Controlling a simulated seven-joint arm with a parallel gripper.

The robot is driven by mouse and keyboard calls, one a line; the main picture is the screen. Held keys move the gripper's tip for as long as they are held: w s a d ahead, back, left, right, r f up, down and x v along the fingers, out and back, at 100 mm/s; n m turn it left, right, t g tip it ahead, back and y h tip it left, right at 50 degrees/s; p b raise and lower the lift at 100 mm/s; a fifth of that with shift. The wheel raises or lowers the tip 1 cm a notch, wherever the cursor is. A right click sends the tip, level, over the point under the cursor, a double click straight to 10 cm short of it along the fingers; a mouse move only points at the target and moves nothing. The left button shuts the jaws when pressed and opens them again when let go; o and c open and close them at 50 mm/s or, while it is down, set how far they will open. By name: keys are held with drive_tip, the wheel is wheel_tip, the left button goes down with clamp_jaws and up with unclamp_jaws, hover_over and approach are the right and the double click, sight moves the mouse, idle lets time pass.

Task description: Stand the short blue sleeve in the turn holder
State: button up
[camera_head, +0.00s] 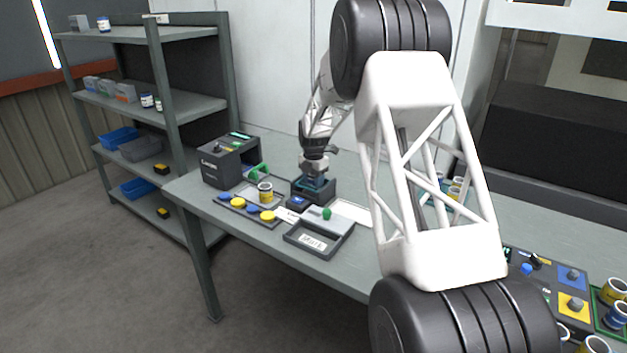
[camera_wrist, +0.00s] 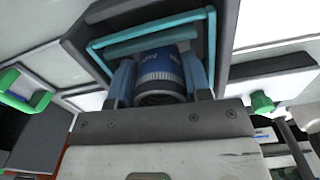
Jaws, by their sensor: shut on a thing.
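The short blue sleeve (camera_wrist: 160,68) is between the two fingers of my gripper (camera_wrist: 159,78), which is shut on it. It has a dark blue body with a pale scale band and an open, dark near end. The turn holder (camera_head: 326,195) is a dark block with a teal frame on the bench; its teal rim (camera_wrist: 150,42) surrounds the far side of the sleeve in the wrist view. In the head view my gripper (camera_head: 314,178) is low at this holder and hides the sleeve. Whether the sleeve rests on the holder's floor cannot be told.
A tray (camera_head: 234,207) with yellow and blue round pieces and a yellow-banded sleeve (camera_head: 265,193) lies to the left. A dark machine (camera_head: 222,166) stands behind it. A grey box with a green knob (camera_head: 327,214) is in front. My arm hides the bench's middle right.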

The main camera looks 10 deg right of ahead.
idle(0.6)
drive_tip(key=o, duration=1.2)
drive_tip(key=shift+r, duration=0.9)
drive_tip(key=shift+o, duration=0.7)
drive_tip(key=shift+r, duration=0.25)
wheel_tip(320, 180, up, 7)
drive_tip(key=shift+f, duration=0.2)
